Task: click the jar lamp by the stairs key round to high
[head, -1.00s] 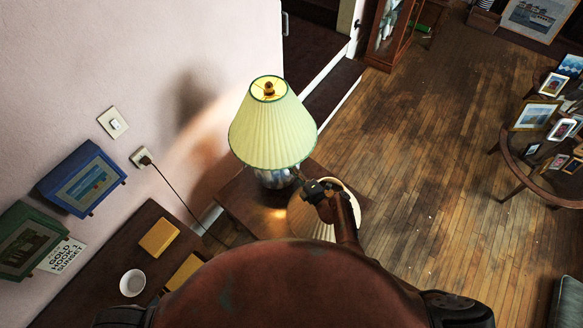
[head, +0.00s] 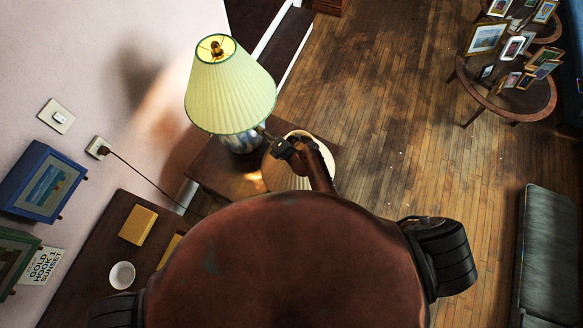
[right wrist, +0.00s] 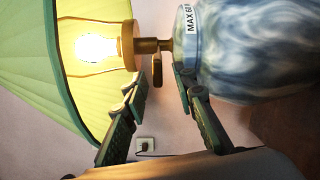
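The jar lamp (head: 230,92) has a lit, pale green pleated shade and stands on a small wooden table (head: 215,165) by the wall. In the right wrist view, it appears sideways, with the glowing bulb (right wrist: 97,45), brass socket stem and blue-white marbled jar (right wrist: 240,50). My right gripper (right wrist: 158,80) is open, with a fingertip on each side of the key and visible gaps. In the head view my right gripper (head: 274,140) is just below the shade's rim. My left gripper is out of view.
A cream ribbed round object (head: 280,178) sits beside the lamp, partly behind my arm. A dark sideboard (head: 95,245) with a white bowl (head: 122,275) and yellow block (head: 138,224) is at left. A round table (head: 470,105) with picture frames is upper right; the floor between is clear.

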